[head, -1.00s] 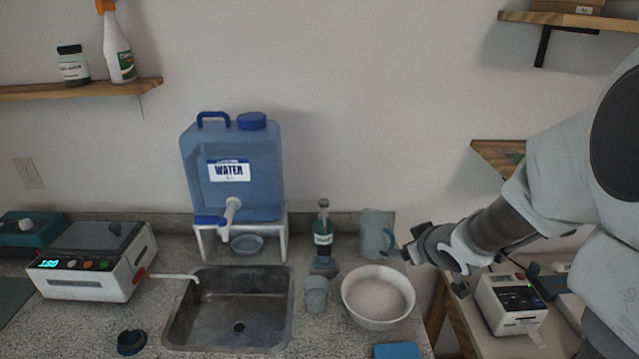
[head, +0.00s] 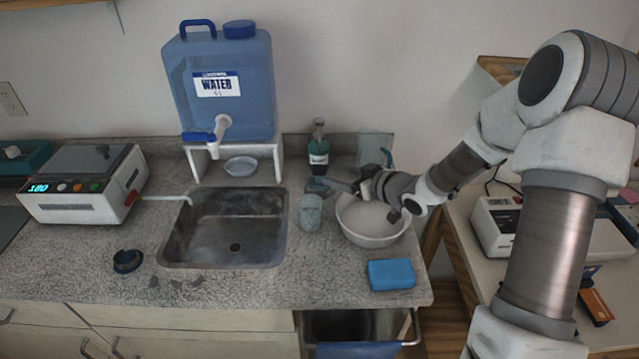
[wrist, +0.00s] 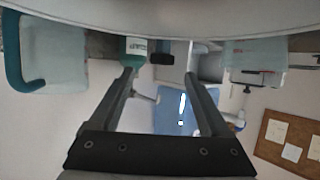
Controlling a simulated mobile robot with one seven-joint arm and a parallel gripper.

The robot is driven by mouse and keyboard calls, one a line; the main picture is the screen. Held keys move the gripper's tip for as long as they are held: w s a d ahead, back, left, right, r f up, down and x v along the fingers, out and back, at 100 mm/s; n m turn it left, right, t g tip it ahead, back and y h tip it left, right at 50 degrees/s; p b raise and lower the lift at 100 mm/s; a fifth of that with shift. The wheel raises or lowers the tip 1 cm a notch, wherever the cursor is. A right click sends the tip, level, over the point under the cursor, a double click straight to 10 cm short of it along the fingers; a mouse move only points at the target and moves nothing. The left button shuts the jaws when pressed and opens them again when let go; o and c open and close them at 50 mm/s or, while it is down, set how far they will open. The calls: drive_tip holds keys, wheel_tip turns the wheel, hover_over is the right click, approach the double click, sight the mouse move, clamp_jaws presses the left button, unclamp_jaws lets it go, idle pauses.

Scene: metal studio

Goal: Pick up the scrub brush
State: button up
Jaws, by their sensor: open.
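I cannot single out the scrub brush for certain. A low grey-blue thing (head: 319,185) at the foot of the green bottle (head: 318,153) may be it. A dark round thing with a raised black top (head: 128,261), left of the sink on the counter's front, could also be it. My gripper (head: 358,187) is over the rear of the white bowl (head: 372,238), right of the grey-blue thing, apparently pointing left. In the wrist view my gripper (wrist: 159,76) has its two fingers apart with nothing gripped. That view appears upside down, with the bottle (wrist: 137,47) beyond the fingertips.
A grey cup (head: 311,212) stands left of the bowl, and a pitcher (head: 373,147) stands behind. A blue sponge-like block (head: 392,275) lies in front. The sink (head: 232,225) and the water jug on its stand (head: 222,85) are left. Counter between sink and block is clear.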

sight(323, 171)
drive_tip(key=x, duration=0.9)
drive_tip(key=shift+a+r, duration=0.1)
drive_tip(key=shift+a, duration=0.15)
clamp_jaws()
